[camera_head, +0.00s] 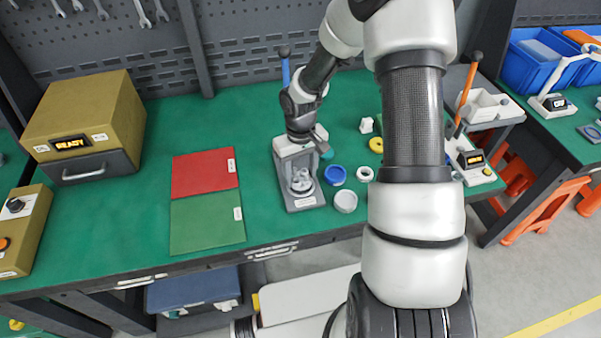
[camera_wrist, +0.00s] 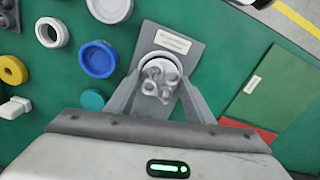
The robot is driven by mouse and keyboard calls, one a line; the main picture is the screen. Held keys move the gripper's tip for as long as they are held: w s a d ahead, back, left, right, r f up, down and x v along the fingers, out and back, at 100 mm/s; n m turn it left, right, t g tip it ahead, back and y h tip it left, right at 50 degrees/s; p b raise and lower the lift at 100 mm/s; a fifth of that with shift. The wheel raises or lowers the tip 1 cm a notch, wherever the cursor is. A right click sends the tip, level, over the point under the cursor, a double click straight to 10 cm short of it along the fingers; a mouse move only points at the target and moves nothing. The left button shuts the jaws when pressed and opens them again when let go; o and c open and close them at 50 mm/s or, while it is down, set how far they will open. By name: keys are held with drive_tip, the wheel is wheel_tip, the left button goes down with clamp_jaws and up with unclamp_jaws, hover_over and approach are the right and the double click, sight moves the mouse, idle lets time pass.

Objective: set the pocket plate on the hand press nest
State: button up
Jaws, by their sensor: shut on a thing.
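The hand press has a grey base (camera_head: 306,202) with a label and a blue-handled lever (camera_head: 286,72). Its labelled base plate (camera_wrist: 186,58) also shows in the wrist view. The pocket plate (camera_wrist: 161,82) is a small grey round piece with several pockets. My gripper (camera_wrist: 160,92) is shut on it, one finger on each side. A pale rim, likely the nest (camera_wrist: 160,56), curves behind the plate. In the head view the pocket plate (camera_head: 301,183) is over the press base, with my gripper (camera_head: 301,176) above it. I cannot tell whether the plate touches the nest.
Blue (camera_head: 335,175), white (camera_head: 365,174) and grey (camera_head: 345,201) round parts stand close right of the press. Red (camera_head: 204,172) and green (camera_head: 207,222) mats lie to its left. A yellow ring (camera_head: 376,145) lies behind. A "READY" box (camera_head: 85,115) stands far left.

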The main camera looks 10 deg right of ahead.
drive_tip(key=shift+f+b, duration=0.75)
drive_tip(key=shift+f, duration=0.15)
idle(0.5)
drive_tip(key=o, duration=1.2)
drive_tip(key=shift+r, duration=0.1)
drive_tip(key=shift+r+p, duration=1.8)
drive_tip(key=shift+r, duration=0.65)
